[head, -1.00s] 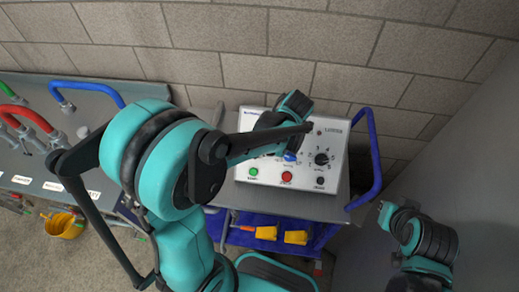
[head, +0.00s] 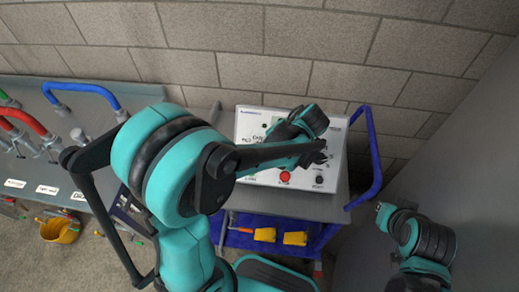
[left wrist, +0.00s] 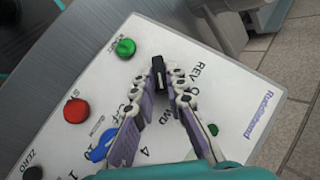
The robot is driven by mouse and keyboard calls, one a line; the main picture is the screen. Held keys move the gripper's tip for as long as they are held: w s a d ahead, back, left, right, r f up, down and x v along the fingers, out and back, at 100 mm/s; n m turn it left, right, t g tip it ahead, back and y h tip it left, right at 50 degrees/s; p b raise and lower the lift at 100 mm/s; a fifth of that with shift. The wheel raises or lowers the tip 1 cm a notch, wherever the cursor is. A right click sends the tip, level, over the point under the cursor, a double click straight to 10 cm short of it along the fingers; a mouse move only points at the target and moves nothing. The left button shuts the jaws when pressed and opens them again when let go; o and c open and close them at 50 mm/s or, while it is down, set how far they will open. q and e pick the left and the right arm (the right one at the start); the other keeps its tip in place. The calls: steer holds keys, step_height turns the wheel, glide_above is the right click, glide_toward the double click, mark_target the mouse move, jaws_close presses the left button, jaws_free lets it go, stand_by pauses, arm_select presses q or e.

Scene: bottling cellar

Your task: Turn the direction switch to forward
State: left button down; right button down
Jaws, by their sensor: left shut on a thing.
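The white control box (head: 335,178) stands on a grey cart against the block wall. It also shows in the left wrist view (left wrist: 200,55). There, a small black direction switch (left wrist: 158,66) sits by the labels REV, 0 and a partly covered FWD. My left gripper (left wrist: 163,78) is shut on this switch, one finger on each side. Which label the switch points to, I cannot tell. In the head view my left arm and wrist cover the switch and much of the panel.
Near the switch are a green start button (left wrist: 125,47), a red stop button (left wrist: 75,111) and a blue knob (left wrist: 101,148). Blue cart handle (head: 374,160) rises at right. Yellow items (head: 295,238) lie on the lower shelf. A hose bench (head: 50,165) stands at left.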

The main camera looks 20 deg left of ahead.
arm_select(q)
steer(key=c, duration=1.5)
jaws_free()
steer(key=shift+c, duration=0.2)
steer(key=v, duration=1.2)
steer(key=shift+a, duration=0.1)
